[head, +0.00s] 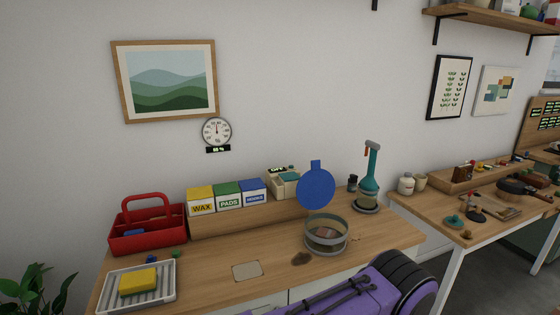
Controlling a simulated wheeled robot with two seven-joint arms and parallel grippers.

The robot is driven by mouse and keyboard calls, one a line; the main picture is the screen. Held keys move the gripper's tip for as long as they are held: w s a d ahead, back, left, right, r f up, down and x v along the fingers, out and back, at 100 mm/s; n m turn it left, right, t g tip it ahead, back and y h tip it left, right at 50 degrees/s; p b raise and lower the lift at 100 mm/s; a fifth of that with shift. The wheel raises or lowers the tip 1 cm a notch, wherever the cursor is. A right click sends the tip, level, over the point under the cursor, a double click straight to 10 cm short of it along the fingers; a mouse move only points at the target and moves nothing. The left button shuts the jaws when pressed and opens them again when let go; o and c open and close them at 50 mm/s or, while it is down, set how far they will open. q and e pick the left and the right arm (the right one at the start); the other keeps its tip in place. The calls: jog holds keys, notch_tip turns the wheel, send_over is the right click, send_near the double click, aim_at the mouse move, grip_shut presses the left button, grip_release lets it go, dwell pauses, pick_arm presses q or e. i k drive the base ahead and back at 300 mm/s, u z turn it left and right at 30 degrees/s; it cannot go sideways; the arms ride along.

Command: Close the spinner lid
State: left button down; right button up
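The spinner (326,247) is a round, see-through tub with grey rims, standing near the right part of the wooden worktop. Its round blue lid (316,189) stands up at the tub's back edge, with a small tab at the top, so the spinner is open. Something brownish shows inside the tub, but it is too small to tell what. Neither of my grippers shows in the head view. A purple and black part of my arm covers the worktop's front right, in front of the spinner.
A teal-necked device (371,174) stands behind right. Boxes (227,195) line the back; a red caddy (147,228) and tray with yellow sponge (138,279) are left. The worktop's front middle is mostly clear.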

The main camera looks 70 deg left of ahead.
aim_at(315, 190)
jog(key=k, duration=0.25)
jog(key=u, duration=1)
